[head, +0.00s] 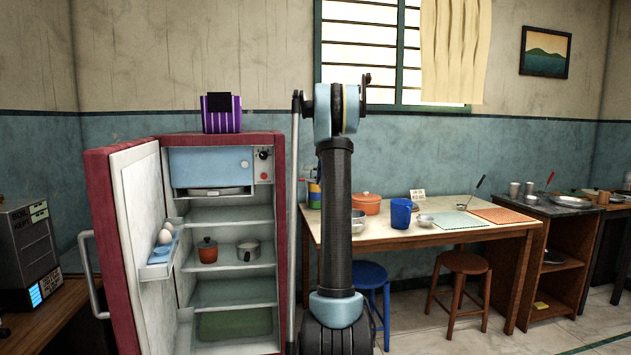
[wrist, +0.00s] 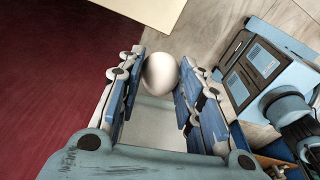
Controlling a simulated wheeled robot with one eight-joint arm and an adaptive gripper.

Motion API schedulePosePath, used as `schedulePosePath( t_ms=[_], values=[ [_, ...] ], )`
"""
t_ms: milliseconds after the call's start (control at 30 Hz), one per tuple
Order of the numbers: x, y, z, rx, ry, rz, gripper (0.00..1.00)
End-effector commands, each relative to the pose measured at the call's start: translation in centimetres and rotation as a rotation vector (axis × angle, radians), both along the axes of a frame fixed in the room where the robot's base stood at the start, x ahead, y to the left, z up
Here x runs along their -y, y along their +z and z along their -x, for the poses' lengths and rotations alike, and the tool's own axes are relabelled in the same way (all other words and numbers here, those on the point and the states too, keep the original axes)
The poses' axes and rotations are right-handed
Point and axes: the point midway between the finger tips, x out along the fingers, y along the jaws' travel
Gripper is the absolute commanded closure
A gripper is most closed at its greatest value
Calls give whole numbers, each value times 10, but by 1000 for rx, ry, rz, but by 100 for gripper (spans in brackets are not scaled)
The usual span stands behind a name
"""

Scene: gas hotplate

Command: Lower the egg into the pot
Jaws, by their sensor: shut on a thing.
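In the wrist view, my gripper (wrist: 160,85) is shut on a white egg (wrist: 160,73), held between the fingertips of its blue-padded fingers. In the head view the gripper and this egg do not show. The head view shows a small steel pot with a handle (head: 248,250) and a reddish-brown lidded pot (head: 207,250) on a fridge shelf. An orange lidded pot (head: 366,204) stands on the table. I cannot tell which pot the task means. No pot shows in the wrist view.
The red fridge (head: 282,240) stands with its door (head: 135,220) wide open to the left. The table (head: 450,242) on the right bears a blue mug (head: 401,212), bowls and mats. Stools (head: 465,263) stand in front of it. In the wrist view a dark red surface (wrist: 60,80) lies left of the gripper.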

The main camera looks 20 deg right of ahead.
Motion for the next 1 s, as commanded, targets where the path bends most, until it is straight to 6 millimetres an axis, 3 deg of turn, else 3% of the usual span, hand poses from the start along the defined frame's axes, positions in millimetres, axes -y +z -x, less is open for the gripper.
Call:
schedulePosePath(
  t_ms=[1000],
  values=[
    [135, -67, -65, 1, 0, 0, 75]
  ],
)
